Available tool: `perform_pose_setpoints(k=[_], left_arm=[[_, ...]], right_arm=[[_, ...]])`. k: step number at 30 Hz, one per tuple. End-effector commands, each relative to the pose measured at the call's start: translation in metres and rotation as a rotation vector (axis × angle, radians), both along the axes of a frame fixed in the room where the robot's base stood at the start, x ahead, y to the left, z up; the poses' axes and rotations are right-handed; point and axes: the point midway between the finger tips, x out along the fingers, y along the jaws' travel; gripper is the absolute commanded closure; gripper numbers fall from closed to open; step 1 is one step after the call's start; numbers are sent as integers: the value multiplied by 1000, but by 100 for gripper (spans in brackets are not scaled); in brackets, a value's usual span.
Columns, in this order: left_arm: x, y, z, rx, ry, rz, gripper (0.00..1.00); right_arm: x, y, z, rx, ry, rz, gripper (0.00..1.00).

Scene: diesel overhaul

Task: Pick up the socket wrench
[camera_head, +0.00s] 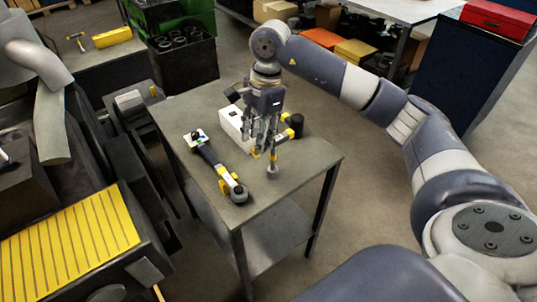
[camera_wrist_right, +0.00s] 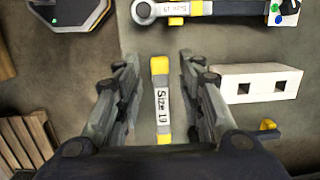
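The fingers hide part of the wrench in the head view. My left gripper is not in view.
A long black tool with yellow parts (camera_head: 214,160) lies on the small table (camera_head: 300,175), left of my gripper. A white box with square holes (camera_head: 232,128) and a black cylinder (camera_head: 296,124) stand close by. Machinery with a yellow ribbed cover (camera_head: 75,240) is at left.

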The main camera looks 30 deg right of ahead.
Motion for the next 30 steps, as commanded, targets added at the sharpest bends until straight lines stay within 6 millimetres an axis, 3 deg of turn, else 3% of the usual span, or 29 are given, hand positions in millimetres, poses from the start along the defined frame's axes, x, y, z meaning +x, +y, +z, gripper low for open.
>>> perform_pose_setpoints(k=[1, 3, 6, 15, 19, 30], left_arm=[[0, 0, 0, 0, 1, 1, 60], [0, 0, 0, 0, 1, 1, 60], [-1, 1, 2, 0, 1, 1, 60], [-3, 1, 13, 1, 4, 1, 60], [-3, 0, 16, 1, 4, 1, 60], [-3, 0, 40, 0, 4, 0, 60]], right_arm=[[0, -17, 6, -55, 7, -7, 64], [-2, -34, 11, -106, 18, -11, 64], [-4, -44, 9, -141, 30, -16, 64], [-4, -46, -34, -144, 33, -15, 64], [-3, -46, -42, -143, 31, -15, 64], [2, -51, -88, -143, 33, -15, 64]])
